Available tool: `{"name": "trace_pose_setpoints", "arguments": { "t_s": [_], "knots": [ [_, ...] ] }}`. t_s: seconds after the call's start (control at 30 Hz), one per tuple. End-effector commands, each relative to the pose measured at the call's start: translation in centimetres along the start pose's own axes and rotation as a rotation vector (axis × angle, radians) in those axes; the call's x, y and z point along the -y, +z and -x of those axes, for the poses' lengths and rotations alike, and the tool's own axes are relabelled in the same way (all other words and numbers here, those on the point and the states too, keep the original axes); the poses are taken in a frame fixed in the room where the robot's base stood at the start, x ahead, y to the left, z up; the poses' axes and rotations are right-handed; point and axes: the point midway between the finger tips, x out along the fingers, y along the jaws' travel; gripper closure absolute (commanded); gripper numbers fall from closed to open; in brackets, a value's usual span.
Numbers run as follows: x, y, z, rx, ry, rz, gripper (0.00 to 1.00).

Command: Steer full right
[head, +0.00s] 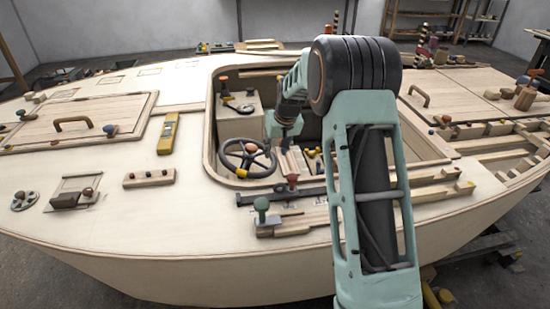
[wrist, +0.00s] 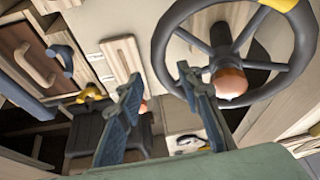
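The dark steering wheel (head: 262,150) stands in the cockpit well in the head view, with an orange-brown hub and a yellow mark low on its rim. In the wrist view the wheel (wrist: 158,48) fills the upper right, with its copper-coloured hub knob (wrist: 229,83) and the yellow mark (wrist: 281,4) at the top edge. My gripper (wrist: 158,80) is open, with nothing between its fingers. Its right finger overlaps the wheel's lower-left rim in the picture; I cannot tell whether they touch. In the head view my gripper (head: 287,146) is just right of the wheel, partly hidden.
A console (head: 238,118) with a lever stands behind the wheel. The cockpit coaming (head: 209,140) surrounds the well. Along the near edge are a dark rail (head: 262,197) and a green-knobbed lever (head: 262,206). A yellow level (head: 168,134) lies on the deck to the left.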

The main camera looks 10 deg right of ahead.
Motion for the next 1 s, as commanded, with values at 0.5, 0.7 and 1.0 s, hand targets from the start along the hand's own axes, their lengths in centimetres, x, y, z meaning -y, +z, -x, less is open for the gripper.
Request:
{"name": "trace_pose_setpoints", "arguments": {
  "t_s": [0.5, 0.7, 1.0],
  "knots": [
    [0.0, 0.0, -4.0, 0.000, 0.001, 0.001, 0.67],
    [0.0, 0.0, -4.0, 0.000, 0.001, 0.001, 0.76],
    [0.0, 0.0, -4.0, 0.000, 0.001, 0.001, 1.00]
  ]
}}
